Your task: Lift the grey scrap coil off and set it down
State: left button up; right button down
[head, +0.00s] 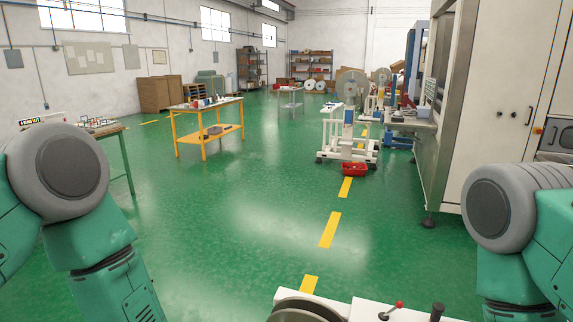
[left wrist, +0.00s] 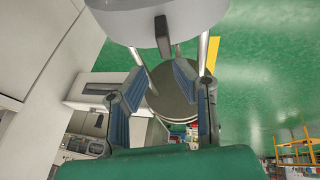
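A round grey thing (head: 305,312), which looks like the scrap coil, shows at the bottom edge of the head view. Most of it is cut off by the frame. In the left wrist view a dark grey disc (left wrist: 172,100) with a paler rim shows beyond my left gripper (left wrist: 161,88). The disc looks like the same coil. The blue-padded fingers stand apart, one on each side of the disc in the picture, and partly cover it. I cannot tell whether they touch it; nothing is clearly gripped. My right gripper is in neither view.
A white machine top with a red-knobbed lever (head: 398,304) adjoins the coil. A tall white machine (head: 497,80) stands right. A red crate (head: 354,169) lies by a white wheeled stand (head: 347,140). A yellow table (head: 208,108) is farther left. The green floor between is open.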

pick_arm(q)
jog(key=shift+r, duration=0.1)
jog(key=shift+s+a+r, duration=0.1)
jog(key=shift+a+r, duration=0.05)
jog(key=shift+r, duration=0.15)
jog(key=v, duration=1)
jog(key=s+a+f+n+g+y+b, duration=0.1)
jog(key=s+a+f+b, duration=0.3)
jog(key=f, duration=0.5)
jog(key=s+a+f+n+y+b, duration=0.1)
jog(key=s+a+f+b, duration=0.4)
jog(key=f, duration=0.4)
jog(key=s+a+f+n+g+y+b, duration=0.1)
jog(key=s+a+f+b, duration=0.4)
jog(key=f, duration=0.5)
jog(key=shift+a+g+y+b, duration=0.3)
jog(key=shift+a+y+b, duration=0.1)
jog(key=shift+a+b, duration=0.45)
